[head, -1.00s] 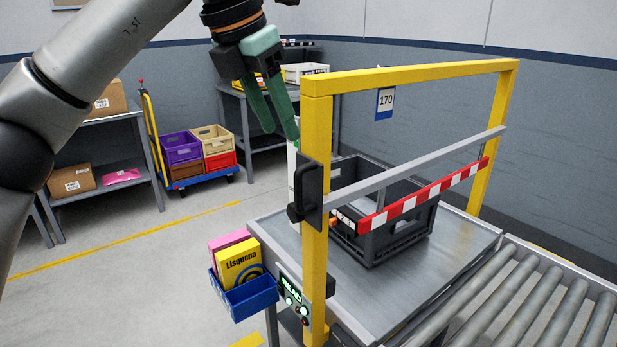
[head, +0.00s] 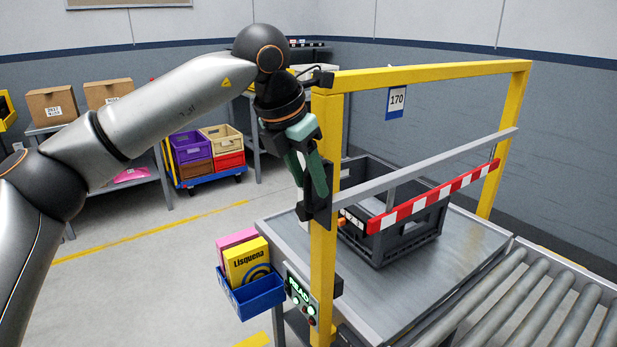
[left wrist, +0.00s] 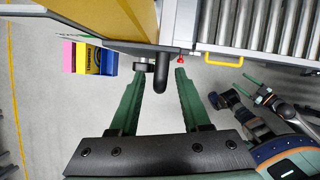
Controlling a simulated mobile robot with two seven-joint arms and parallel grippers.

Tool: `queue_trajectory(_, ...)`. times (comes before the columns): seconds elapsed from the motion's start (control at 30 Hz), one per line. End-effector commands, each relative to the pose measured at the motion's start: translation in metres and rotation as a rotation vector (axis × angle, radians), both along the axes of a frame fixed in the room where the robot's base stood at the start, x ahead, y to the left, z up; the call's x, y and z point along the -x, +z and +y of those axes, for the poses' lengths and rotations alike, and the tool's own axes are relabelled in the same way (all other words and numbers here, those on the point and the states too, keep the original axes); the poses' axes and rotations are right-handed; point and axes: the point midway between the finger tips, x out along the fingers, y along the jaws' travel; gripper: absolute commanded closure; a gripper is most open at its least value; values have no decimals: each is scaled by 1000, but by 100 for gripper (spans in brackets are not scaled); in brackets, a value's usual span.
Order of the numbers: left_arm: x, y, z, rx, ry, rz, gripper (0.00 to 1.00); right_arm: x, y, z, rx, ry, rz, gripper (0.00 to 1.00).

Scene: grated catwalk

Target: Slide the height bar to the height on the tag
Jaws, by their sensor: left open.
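The yellow gate frame (head: 326,240) stands over a metal table. A grey crossbar (head: 440,161) spans it, with a red-and-white striped bar (head: 430,197) below. A black slider with a handle (head: 318,207) sits on the near post. A hanging tag (head: 396,101) reads 170. My left gripper (head: 311,192) is open at the handle, hiding part of it. In the left wrist view, the dark handle (left wrist: 161,74) shows between the two green fingers of the left gripper (left wrist: 159,76); contact cannot be told. My right gripper (left wrist: 258,88) shows small at right there; its opening is unclear.
A dark crate (head: 385,245) stands on the table under the bars. A roller conveyor (head: 520,300) is at right. A blue bin (head: 252,296) with boxes and a control box (head: 301,295) are beside the near post. Open floor lies left.

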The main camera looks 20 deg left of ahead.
Motion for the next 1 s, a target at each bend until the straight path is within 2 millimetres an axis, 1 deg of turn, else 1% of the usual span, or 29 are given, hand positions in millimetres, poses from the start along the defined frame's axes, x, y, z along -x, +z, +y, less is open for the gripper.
queue_trajectory(0.17, 0, 0, 0, 0, 0, 0, 53, 0, 0, -1, 1, -1, 0, 23)
queue_trajectory(0.6, 0, 0, 0, 0, 0, 0, 100, -1, 0, -3, 4, -3, -1, 23)
queue_trajectory(1.0, 0, 0, 0, 0, 1, 0, 100, 0, -1, -3, 4, -3, 0, 23)
